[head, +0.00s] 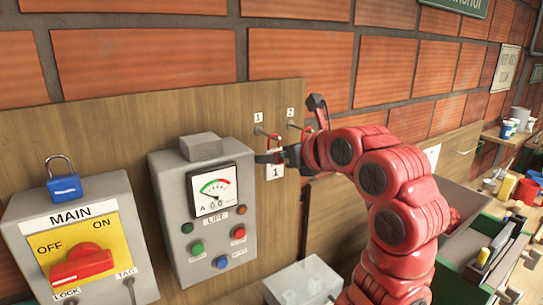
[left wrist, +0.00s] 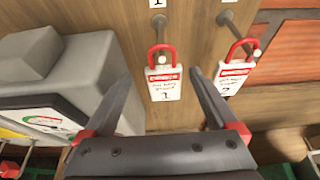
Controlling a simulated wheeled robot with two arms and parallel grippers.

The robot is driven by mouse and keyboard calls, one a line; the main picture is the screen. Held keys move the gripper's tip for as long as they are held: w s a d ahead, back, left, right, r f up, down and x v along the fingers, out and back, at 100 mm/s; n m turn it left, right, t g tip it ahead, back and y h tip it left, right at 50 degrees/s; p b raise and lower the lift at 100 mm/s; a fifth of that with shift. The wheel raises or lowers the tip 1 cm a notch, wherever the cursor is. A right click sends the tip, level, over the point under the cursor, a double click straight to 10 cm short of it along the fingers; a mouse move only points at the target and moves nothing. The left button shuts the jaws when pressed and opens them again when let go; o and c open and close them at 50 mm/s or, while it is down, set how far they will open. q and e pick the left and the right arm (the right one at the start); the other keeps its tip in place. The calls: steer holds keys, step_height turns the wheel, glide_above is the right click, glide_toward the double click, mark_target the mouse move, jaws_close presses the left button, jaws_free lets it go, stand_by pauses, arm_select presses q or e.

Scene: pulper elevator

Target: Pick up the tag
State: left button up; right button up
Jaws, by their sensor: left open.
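Two white tags with red hoops hang from pegs on the wooden board. In the left wrist view, tag 1 (left wrist: 165,88) appears between my left gripper's fingers (left wrist: 161,73), with space on both sides. Tag 2 (left wrist: 233,76) hangs to the right, outside the right finger. In the head view, tag 1 (head: 274,171) shows just below a finger of my open left gripper (head: 292,131). Tag 2 is mostly hidden behind the gripper there. I see nothing held. My right gripper is out of view.
A grey meter box (head: 207,215) stands left of the tags. Further left is the MAIN switch box (head: 82,240) with a blue padlock (head: 65,188) on top. A brick wall (head: 300,68) is behind. A cluttered bench (head: 490,235) lies at the right.

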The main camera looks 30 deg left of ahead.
arm_select(q)
steer(key=p+x, duration=0.3)
steer(key=x, duration=0.2)
steer(key=shift+w+a+f, duration=0.15)
steer(key=shift+a+f, duration=0.05)
steer(key=shift+f, duration=0.05)
steer(key=shift+w+a+f, duration=0.1)
steer(key=shift+w+a, duration=0.05)
steer(key=c, duration=1.4)
